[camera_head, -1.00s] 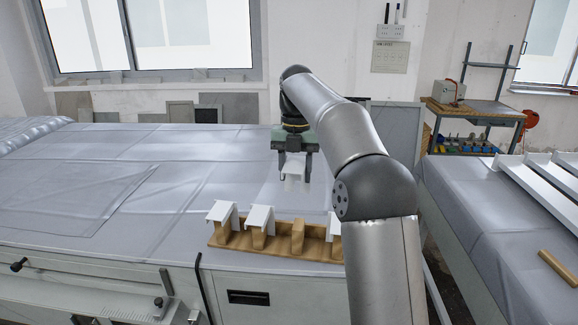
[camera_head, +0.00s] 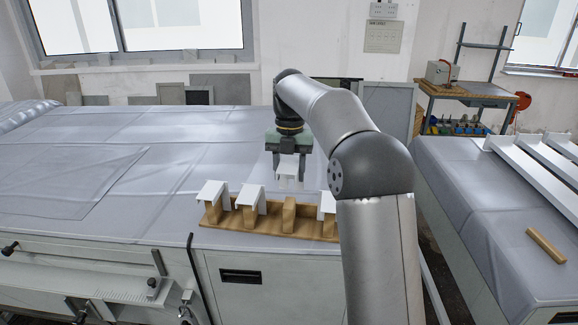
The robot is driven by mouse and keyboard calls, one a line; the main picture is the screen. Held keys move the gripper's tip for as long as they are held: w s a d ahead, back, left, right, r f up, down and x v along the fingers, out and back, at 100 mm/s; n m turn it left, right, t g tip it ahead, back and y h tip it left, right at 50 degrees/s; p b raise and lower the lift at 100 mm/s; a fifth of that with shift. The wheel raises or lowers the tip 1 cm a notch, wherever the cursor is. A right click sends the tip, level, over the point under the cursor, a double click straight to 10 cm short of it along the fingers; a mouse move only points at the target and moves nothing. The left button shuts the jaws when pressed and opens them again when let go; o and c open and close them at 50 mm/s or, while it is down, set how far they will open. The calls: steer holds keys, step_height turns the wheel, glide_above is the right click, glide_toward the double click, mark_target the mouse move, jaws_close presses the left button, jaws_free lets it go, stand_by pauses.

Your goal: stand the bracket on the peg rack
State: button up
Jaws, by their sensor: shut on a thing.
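My gripper (camera_head: 289,172) is shut on a white bracket (camera_head: 289,170) and holds it in the air, just behind and above the wooden peg rack (camera_head: 265,232). The rack stands near the front edge of the covered table. White brackets sit on its left peg (camera_head: 212,192), on the peg beside it (camera_head: 251,194) and on the right peg (camera_head: 327,203), which my arm partly hides. The bare wooden peg (camera_head: 289,213) between them carries nothing and is close below the held bracket.
The grey covered table (camera_head: 110,190) is clear to the left and behind the rack. A second covered table (camera_head: 465,200) at the right bears long white channels (camera_head: 535,170) and a wooden bar (camera_head: 546,245). A workbench (camera_head: 470,95) stands at the back right.

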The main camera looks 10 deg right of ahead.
steer(key=b, duration=0.4)
glide_above(289, 203)
steer(key=shift+f, duration=2.4)
steer(key=shift+w+f+b, duration=0.1)
steer(key=shift+f+b, duration=1.1)
steer(key=shift+f, duration=1.2)
steer(key=shift+f, duration=0.35)
steer(key=o, duration=1.1)
steer(key=shift+r, duration=0.1)
